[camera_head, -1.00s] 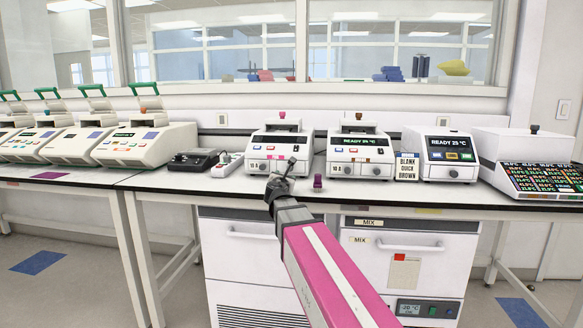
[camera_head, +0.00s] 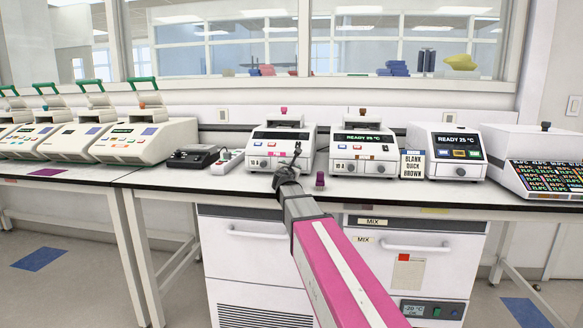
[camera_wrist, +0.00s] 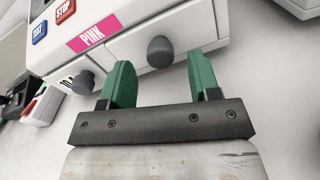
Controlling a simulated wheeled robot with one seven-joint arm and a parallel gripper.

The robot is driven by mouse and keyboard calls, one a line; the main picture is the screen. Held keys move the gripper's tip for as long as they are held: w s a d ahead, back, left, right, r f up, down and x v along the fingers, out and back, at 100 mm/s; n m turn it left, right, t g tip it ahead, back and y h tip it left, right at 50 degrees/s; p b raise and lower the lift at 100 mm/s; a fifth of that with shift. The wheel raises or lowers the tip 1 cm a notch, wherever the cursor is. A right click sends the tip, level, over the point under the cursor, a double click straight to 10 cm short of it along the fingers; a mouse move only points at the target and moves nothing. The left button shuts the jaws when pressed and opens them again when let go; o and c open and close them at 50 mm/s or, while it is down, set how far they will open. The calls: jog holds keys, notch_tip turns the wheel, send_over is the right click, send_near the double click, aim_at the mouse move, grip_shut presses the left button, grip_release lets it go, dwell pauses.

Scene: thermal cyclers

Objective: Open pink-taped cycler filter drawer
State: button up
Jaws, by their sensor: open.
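The pink-taped cycler (camera_head: 280,146) stands on the bench near the middle of the head view, a white box with a dark display. In the wrist view its pink label (camera_wrist: 90,37) reads "PINK", beside the front drawer (camera_wrist: 185,32) with a round dark grey knob (camera_wrist: 160,52). My gripper (camera_wrist: 160,80) is open, its two green fingers apart on either side of the knob's line, with the knob between the fingertips. I cannot tell whether either finger touches it. In the head view my gripper (camera_head: 291,165) is in front of the cycler and hides part of its front.
A second cycler (camera_head: 362,150) stands close at the right, with a "BLANK QUICK BROWN" card (camera_head: 412,164) beside it. A small magenta object (camera_head: 320,180) is on the bench. A second dark knob (camera_wrist: 83,81) is left of the drawer knob. A black device (camera_head: 192,159) sits left.

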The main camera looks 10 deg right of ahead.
jog(key=x, duration=0.3)
jog(key=shift+w, duration=0.15)
grip_shut()
jog(key=v, duration=1.1)
grip_release()
